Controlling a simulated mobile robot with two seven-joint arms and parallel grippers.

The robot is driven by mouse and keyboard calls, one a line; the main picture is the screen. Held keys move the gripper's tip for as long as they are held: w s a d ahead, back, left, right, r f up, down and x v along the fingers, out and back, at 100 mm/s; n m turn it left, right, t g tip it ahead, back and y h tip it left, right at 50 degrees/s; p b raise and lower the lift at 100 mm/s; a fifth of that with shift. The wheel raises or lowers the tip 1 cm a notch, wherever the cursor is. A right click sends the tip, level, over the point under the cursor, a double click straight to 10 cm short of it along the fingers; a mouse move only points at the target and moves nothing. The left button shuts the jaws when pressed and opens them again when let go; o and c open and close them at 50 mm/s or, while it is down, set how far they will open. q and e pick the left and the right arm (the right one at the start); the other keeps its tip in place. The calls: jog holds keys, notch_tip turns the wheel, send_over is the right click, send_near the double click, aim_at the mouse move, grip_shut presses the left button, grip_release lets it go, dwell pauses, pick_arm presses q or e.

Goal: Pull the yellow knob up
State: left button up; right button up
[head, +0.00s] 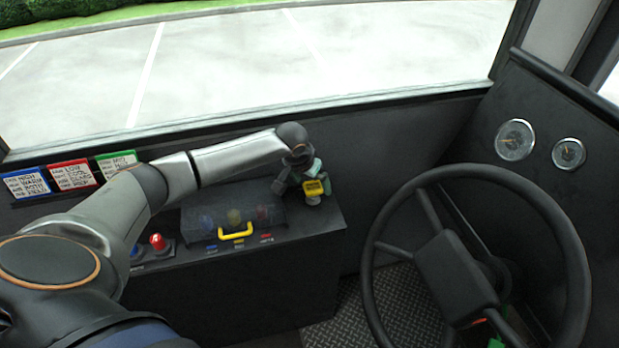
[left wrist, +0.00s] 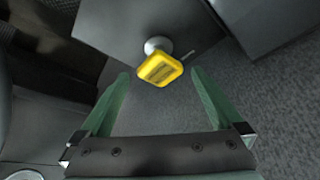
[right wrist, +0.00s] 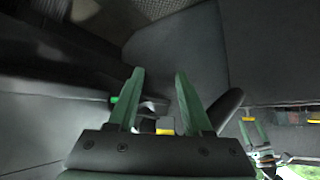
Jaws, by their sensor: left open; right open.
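The yellow knob (head: 315,187) is a square yellow block with a label, at the right end of the dark console. In the left wrist view the yellow knob (left wrist: 159,70) sits on a pale round stem, with the fingertips one on each side of it and a gap to each. My left gripper (head: 304,174) is open over the knob and holds nothing. Its green fingers (left wrist: 160,76) also show in the left wrist view. My right gripper (right wrist: 158,76) is open and empty in the right wrist view, and is not seen in the head view.
On the console a clear cover with a yellow handle (head: 236,232) stands over blue, yellow and red buttons. A red knob (head: 158,242) is at its left. The steering wheel (head: 374,262) stands to the right, with two gauges (head: 515,140) beyond. Three label plates (head: 70,174) hang at left.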

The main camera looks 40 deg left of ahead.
pick_arm(q)
jog(key=p+v, duration=0.2)
jog(key=v, duration=1)
jog(key=shift+r, duration=0.3)
pick_arm(e)
jog(key=shift+s+d+r, duration=0.4)
jog(key=shift+d+r, duration=0.15)
jog(key=shift+d, duration=0.1)
jog(key=shift+r, duration=0.1)
pick_arm(q)
jog(key=shift+s+f, duration=0.1)
